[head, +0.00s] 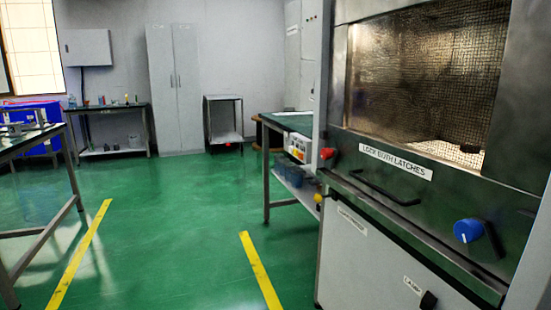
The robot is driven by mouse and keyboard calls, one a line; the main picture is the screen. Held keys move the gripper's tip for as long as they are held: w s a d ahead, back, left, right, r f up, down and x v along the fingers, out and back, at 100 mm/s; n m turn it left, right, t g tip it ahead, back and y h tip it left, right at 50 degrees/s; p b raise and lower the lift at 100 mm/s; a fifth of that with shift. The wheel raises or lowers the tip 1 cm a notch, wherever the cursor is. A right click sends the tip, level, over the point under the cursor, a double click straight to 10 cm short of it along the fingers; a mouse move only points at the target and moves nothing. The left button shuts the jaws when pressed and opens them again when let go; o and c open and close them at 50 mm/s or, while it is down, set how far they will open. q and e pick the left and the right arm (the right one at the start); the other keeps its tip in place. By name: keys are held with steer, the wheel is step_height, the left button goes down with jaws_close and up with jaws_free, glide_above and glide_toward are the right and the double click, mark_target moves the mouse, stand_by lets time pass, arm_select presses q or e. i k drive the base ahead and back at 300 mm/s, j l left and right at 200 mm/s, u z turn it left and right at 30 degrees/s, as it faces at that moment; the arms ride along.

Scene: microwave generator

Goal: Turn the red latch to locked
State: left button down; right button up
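A small red knob (326,153), which looks like the red latch, sits at the left edge of the microwave generator's front (385,160), level with the door's lower band. It is small and seen from the side, so I cannot tell which way it is turned. A label (396,161) reading "LOCK BOTH LATCHES" is on the band to its right. A round blue knob (468,231) with a white mark and a dark lever beside it is at the lower right of the front. Neither of my grippers shows.
A dark handle bar (372,187) juts from the front. A yellow knob (318,198) is below the red one. A green-topped bench (287,122) stands behind and left of the machine. The green floor (180,240) between the yellow lines is clear. A table (30,140) stands far left.

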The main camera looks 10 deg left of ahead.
mark_target(329, 156)
steer(key=i+j+z, duration=0.1)
steer(key=j, duration=0.25)
steer(key=i+j+z, duration=0.1)
steer(key=i+j, duration=0.15)
steer(key=j, duration=0.15)
steer(key=i+j, duration=0.15)
steer(key=j, duration=0.25)
steer(key=i+j+z, duration=0.15)
steer(key=j, duration=0.25)
steer(key=i+j+z, duration=0.1)
steer(key=j, duration=0.3)
steer(key=i, duration=0.05)
